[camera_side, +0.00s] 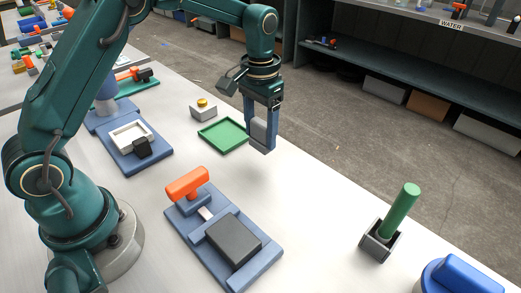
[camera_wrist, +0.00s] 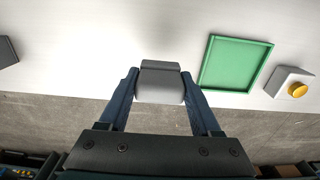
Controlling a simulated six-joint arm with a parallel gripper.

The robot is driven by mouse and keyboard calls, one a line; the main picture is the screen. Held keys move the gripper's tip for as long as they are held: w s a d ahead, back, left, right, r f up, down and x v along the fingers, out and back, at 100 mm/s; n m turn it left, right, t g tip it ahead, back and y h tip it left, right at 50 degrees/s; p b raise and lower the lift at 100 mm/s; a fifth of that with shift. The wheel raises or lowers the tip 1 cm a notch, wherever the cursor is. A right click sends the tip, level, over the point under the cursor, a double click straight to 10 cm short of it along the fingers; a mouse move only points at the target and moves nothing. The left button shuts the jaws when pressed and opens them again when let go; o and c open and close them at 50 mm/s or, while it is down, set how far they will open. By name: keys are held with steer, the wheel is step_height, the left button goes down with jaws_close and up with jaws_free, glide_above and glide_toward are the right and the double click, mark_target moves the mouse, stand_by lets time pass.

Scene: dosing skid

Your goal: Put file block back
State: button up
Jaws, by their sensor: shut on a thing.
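My gripper (camera_side: 261,134) is shut on a grey block, which I take to be the file block (camera_side: 258,132). The block hangs above the white table, to the right of the green tray (camera_side: 223,136) in the side view. In the wrist view my gripper (camera_wrist: 160,76) has one finger on each side of the file block (camera_wrist: 160,88). The empty green tray (camera_wrist: 235,64) lies to the right of it there. The block's underside is hidden.
A yellow-button box (camera_side: 203,109) stands behind the tray. A blue fixture (camera_side: 186,231) with an orange handle and dark block is in front. A green rod (camera_side: 402,210) stands in a grey holder (camera_side: 391,247) at right. Blue fixtures (camera_side: 151,162) stand at left. The table's far edge is close.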

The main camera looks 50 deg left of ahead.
mark_target(261, 146)
steer(key=shift+f, duration=2.05)
steer(key=o, duration=1.5)
steer(key=shift+f, duration=0.15)
steer(key=shift+c, duration=0.2)
